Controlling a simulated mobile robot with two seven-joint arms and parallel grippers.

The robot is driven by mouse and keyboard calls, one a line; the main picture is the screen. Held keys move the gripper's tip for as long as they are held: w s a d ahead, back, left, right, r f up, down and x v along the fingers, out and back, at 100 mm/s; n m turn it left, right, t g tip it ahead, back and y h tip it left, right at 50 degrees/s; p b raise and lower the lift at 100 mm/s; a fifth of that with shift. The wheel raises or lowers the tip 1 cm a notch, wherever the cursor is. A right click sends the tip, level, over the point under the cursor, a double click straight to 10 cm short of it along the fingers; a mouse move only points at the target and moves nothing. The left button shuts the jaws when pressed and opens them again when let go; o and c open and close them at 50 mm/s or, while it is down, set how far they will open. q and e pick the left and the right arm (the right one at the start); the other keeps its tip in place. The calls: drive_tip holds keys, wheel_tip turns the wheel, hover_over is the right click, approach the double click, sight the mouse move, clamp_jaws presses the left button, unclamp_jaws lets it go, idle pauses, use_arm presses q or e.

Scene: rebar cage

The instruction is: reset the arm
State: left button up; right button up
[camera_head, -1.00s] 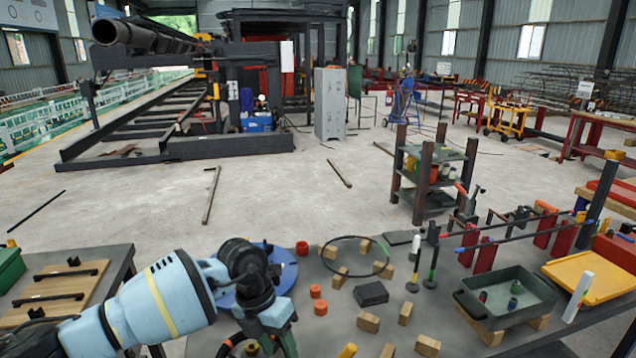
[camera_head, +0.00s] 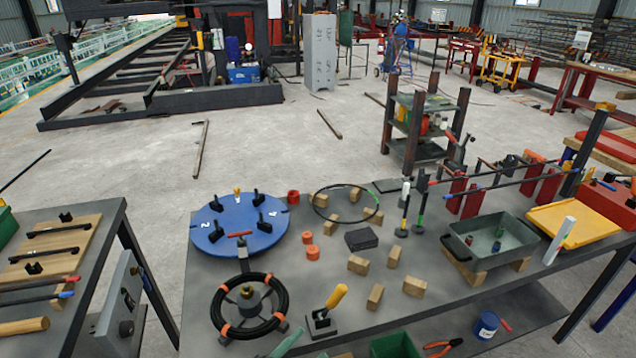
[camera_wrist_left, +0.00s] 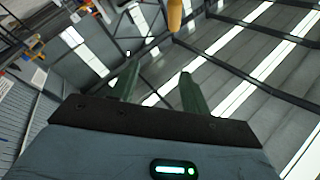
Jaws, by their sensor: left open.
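My left gripper (camera_head: 288,342) shows only as a green fingertip at the bottom edge in the head view, in front of the near table's front side. In the left wrist view my left gripper (camera_wrist_left: 158,82) has its two green fingers apart with nothing between them. It faces up toward the roof. A tan rounded piece (camera_wrist_left: 174,14) hangs at the top of that view, beyond the fingers; I cannot tell what it is. The rest of my left arm is out of the head view. My right gripper is not in view.
The table (camera_head: 205,290) holds a blue numbered disc (camera_head: 215,236), a black handwheel (camera_head: 222,310), a yellow-handled lever (camera_head: 336,297), several wooden blocks (camera_head: 358,265), a dark ring (camera_head: 316,205) and a grey tray (camera_head: 480,262). A side table (camera_head: 95,240) stands left, with a gap between.

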use_arm(q)
drive_tip(key=s+a+f+n+g+y, duration=0.5)
drive_tip(key=s+a+f+n+y, duration=0.7)
drive_tip(key=s+a+f, duration=0.5)
drive_tip(key=s+f+n, duration=0.1)
drive_tip(key=s+f, duration=0.2)
drive_tip(key=s, duration=0.1)
drive_tip(key=shift+s+a+f+n+g, duration=0.2)
drive_tip(key=shift+s+a+n+g, duration=0.05)
drive_tip(key=shift+a+n+g, duration=0.15)
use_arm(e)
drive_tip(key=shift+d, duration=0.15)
use_arm(q)
drive_tip(key=shift+d, duration=0.1)
